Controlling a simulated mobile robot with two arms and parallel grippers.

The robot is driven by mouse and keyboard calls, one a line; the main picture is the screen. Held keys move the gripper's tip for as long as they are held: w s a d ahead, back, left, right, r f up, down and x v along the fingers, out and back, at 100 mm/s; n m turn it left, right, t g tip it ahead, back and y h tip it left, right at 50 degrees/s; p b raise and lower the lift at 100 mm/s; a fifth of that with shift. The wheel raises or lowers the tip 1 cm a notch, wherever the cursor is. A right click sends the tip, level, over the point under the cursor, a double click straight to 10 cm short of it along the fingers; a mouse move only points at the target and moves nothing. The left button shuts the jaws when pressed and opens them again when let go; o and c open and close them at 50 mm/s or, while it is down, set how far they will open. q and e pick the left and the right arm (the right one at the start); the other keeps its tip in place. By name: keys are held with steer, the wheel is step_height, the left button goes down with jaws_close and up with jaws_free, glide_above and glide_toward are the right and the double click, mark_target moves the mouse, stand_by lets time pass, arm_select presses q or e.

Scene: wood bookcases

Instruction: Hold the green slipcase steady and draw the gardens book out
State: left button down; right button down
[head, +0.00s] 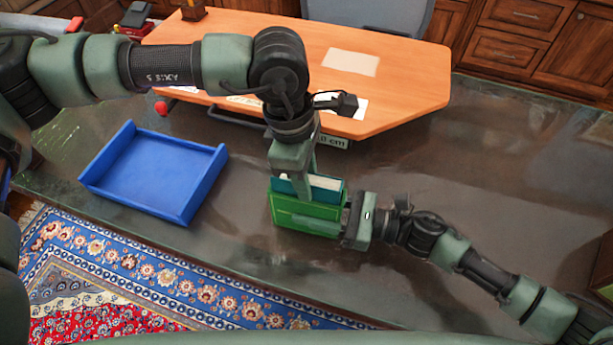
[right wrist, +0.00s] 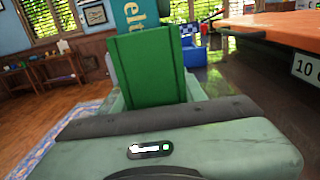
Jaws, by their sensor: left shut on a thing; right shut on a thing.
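The green slipcase (head: 300,217) stands on the dark worktop, near the middle of the head view; its side fills the centre of the right wrist view (right wrist: 146,72). A teal book (head: 287,186) with pale pages stands up out of its top; in the right wrist view its cover (right wrist: 133,14) shows pale letters, partly cut off. My left gripper (head: 305,184) reaches down from above, shut on the book. My right gripper (head: 345,222) is shut on the slipcase's right end. The book's lower part is hidden inside the slipcase.
An open blue tray (head: 207,178) lies on the worktop to the left. An orange raised board (head: 410,85) with a "10 cm" label stands behind. The worktop's front edge, with a patterned rug (head: 170,290) below, is close.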

arm_select(q)
steer(key=shift+r, duration=0.15)
steer(key=shift+r, duration=2.05)
steer(key=shift+r, duration=1.75)
steer(key=shift+r, duration=0.1)
steer(key=shift+r, duration=1.75)
steer(key=shift+r, duration=0.1)
step_height(320, 180, up, 4)
steer(key=shift+f, duration=0.2)
arm_select(e)
steer(key=c, duration=0.7)
jaws_free()
steer(key=shift+c, duration=0.2)
